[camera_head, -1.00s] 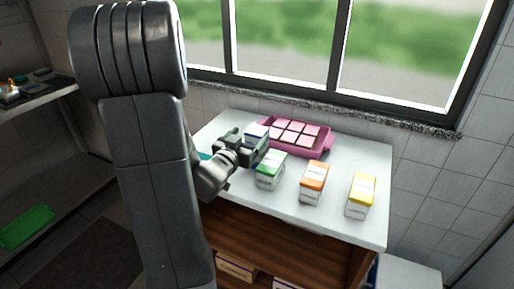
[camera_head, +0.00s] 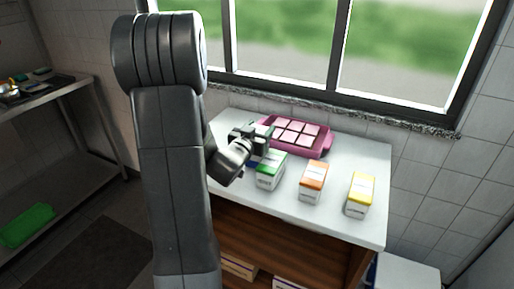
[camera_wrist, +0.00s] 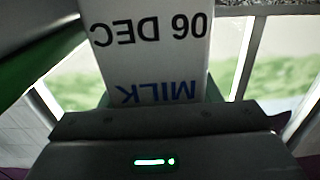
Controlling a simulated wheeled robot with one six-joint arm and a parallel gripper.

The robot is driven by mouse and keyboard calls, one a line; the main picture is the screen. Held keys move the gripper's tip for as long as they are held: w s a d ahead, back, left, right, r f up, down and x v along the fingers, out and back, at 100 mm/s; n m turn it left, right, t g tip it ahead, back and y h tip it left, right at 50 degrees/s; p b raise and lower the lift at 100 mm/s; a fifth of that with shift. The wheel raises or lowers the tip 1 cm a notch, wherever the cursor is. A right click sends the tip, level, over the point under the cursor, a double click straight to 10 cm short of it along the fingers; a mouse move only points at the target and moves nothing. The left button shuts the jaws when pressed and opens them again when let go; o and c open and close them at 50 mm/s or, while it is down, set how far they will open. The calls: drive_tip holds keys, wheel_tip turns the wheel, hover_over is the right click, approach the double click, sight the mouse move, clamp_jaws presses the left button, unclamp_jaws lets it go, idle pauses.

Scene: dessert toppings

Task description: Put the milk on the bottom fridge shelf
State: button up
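The milk carton (camera_wrist: 150,60) fills the upper middle of the wrist view, very near the camera. Its white face reads "MILK" in blue and "06 DEC", upside down in that view. In the head view my gripper (camera_head: 258,134) is at the back left of the white counter, at the blue-marked carton, and mostly hides it. My gripper is around or right against the milk; I cannot see whether its fingers press on it, nor whether the carton touches the counter.
Green (camera_head: 270,170), orange (camera_head: 313,182) and yellow (camera_head: 361,194) cartons stand in a row to the right on the counter (camera_head: 375,160). A pink tray (camera_head: 328,143) of pink squares lies behind, below the window. A steel shelf (camera_head: 70,90) stands at left. No fridge is recognizable.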

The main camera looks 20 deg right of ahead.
clamp_jaws()
